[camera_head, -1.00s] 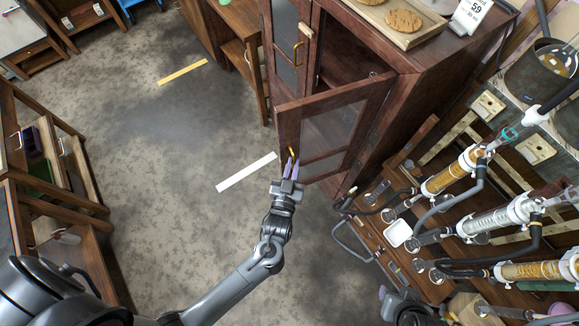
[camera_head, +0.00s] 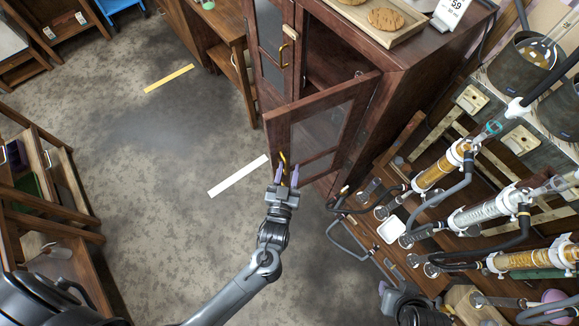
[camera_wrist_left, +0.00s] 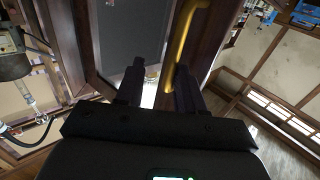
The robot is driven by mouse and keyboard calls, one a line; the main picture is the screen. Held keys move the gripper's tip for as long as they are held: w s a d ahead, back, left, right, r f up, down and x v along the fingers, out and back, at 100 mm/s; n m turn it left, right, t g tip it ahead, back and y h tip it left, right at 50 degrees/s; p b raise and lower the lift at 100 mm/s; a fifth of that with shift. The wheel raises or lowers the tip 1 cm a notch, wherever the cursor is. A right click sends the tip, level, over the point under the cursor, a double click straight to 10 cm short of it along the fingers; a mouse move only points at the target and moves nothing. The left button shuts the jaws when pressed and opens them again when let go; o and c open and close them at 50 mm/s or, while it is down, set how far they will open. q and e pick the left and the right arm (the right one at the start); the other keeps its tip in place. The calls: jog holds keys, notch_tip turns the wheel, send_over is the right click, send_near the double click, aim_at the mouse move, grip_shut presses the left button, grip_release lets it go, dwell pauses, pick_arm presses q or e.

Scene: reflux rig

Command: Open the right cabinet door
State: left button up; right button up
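The right cabinet door (camera_head: 322,125), a dark wood frame with a glass pane, stands swung out from the brown cabinet (camera_head: 400,80). Its brass handle (camera_head: 283,160) is near the door's free edge. My left gripper (camera_head: 284,175) is at this handle with its purple fingers spread, one on each side. In the left wrist view the handle (camera_wrist_left: 184,45) reaches between the open fingers (camera_wrist_left: 160,85), nearer the right one, with a gap to the left one. My right gripper (camera_head: 384,290) shows only in part at the bottom, and its finger opening is hidden.
The cabinet's other door (camera_head: 272,50) is at the left. A cookie tray (camera_head: 372,38) and a sign (camera_head: 450,12) stand on top. Glassware on a rig (camera_head: 480,215) fills the right side. The floor (camera_head: 150,190) to the left is clear.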

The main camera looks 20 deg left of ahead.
pick_arm(q)
jog(key=b+v, duration=0.1)
jog(key=v, duration=0.8)
jog(key=shift+s, duration=0.25)
jog(key=shift+c, duration=0.3)
